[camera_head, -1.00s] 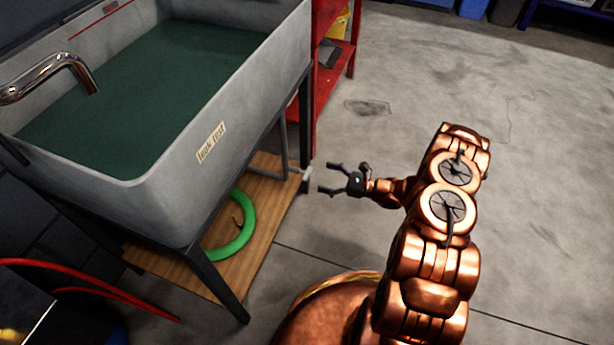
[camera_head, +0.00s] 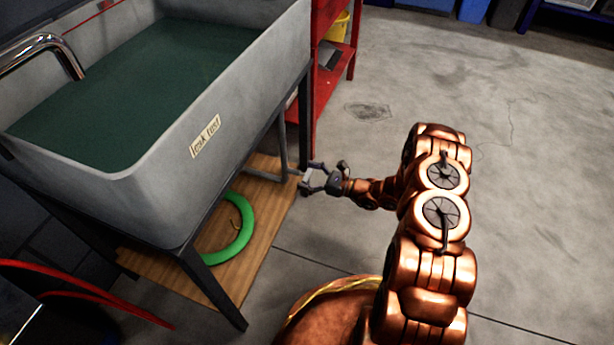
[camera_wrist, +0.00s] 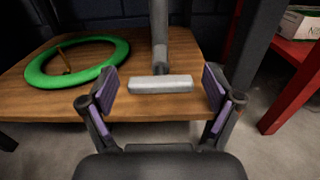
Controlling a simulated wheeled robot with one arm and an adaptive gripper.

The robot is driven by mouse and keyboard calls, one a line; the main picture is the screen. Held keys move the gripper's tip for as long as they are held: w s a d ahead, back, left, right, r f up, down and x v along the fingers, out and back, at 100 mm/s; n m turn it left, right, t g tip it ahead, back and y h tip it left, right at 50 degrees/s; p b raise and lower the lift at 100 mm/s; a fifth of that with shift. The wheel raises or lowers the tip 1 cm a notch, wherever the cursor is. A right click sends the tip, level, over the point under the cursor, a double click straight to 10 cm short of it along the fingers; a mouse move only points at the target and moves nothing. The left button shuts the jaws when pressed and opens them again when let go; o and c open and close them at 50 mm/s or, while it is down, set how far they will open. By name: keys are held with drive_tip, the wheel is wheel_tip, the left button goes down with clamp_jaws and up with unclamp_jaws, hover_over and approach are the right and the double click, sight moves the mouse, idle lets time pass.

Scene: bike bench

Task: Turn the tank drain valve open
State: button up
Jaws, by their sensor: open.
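The grey tank (camera_head: 150,165) labelled "leak test" holds dark green water and stands on dark legs at the left in the head view. A grey drain pipe (camera_head: 283,145) runs down below it to the valve. The valve's light grey bar handle (camera_wrist: 161,84) lies crosswise in the wrist view, at the end of the pipe (camera_wrist: 159,35). My gripper (camera_head: 309,178) is open at the handle in the head view. In the wrist view my gripper's purple-padded fingers (camera_wrist: 165,90) stand on either side of the handle, with a gap at each end.
A green ring (camera_head: 232,232) lies on the wooden board (camera_head: 262,215) under the tank. A tank leg (camera_head: 307,110) stands close to my gripper, with a red shelf (camera_head: 335,75) behind it. Red hoses (camera_head: 85,290) lie at lower left. The floor at right is clear.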

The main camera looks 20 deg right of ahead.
drive_tip(key=c, duration=1.2)
drive_tip(key=shift+o, duration=0.2)
